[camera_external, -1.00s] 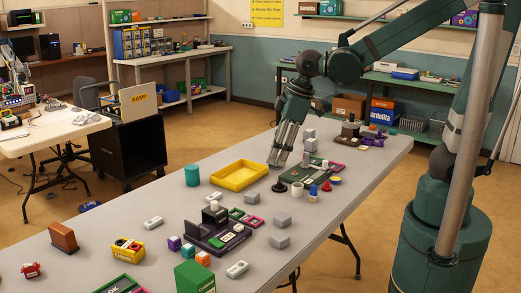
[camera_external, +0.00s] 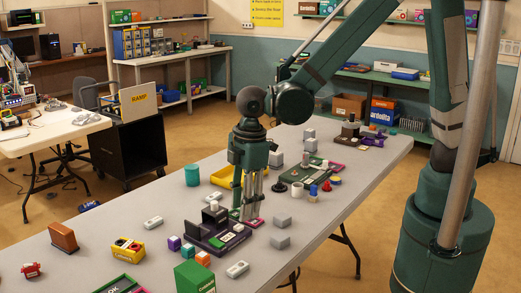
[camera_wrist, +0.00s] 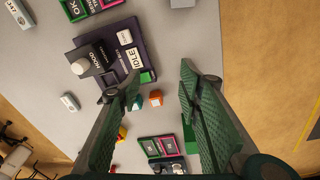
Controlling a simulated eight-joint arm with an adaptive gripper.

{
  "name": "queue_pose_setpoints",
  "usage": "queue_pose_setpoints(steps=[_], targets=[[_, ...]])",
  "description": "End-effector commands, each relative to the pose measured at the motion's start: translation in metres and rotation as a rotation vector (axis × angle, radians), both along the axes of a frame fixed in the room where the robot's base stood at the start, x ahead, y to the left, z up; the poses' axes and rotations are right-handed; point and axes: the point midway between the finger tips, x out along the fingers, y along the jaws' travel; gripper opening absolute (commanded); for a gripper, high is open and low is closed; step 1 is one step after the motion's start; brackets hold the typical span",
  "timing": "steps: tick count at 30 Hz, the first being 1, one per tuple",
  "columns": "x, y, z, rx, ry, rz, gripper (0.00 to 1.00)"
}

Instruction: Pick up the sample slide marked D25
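Several small pale slides lie on the grey table. The wrist view shows two slides, one at the top left corner (camera_wrist: 20,13) and one left of the board (camera_wrist: 69,101). I cannot read D25 on any of them for sure. My gripper (camera_external: 246,218) points down above the right side of the board. In the wrist view its fingers are wide apart with nothing held between them.
The dark board (camera_external: 222,236) carries dark blocks and labels. Grey blocks (camera_external: 280,242) stand to the right. A yellow tray (camera_external: 220,175) is behind.

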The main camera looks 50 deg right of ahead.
Motion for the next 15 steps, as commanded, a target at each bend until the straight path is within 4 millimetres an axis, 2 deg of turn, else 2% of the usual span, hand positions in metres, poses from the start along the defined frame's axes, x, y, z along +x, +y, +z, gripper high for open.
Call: queue_pose_setpoints(steps=[1, 6, 12, 15], targets=[[-0.004, 0.011, -0.006, -0.008, 0.007, 0.028, 0.35], [-0.020, 0.043, -0.027, -0.036, 0.032, 0.118, 0.35], [-0.037, 0.070, -0.048, -0.062, 0.054, 0.199, 0.35], [-0.043, 0.077, -0.054, -0.070, 0.059, 0.222, 0.35]])
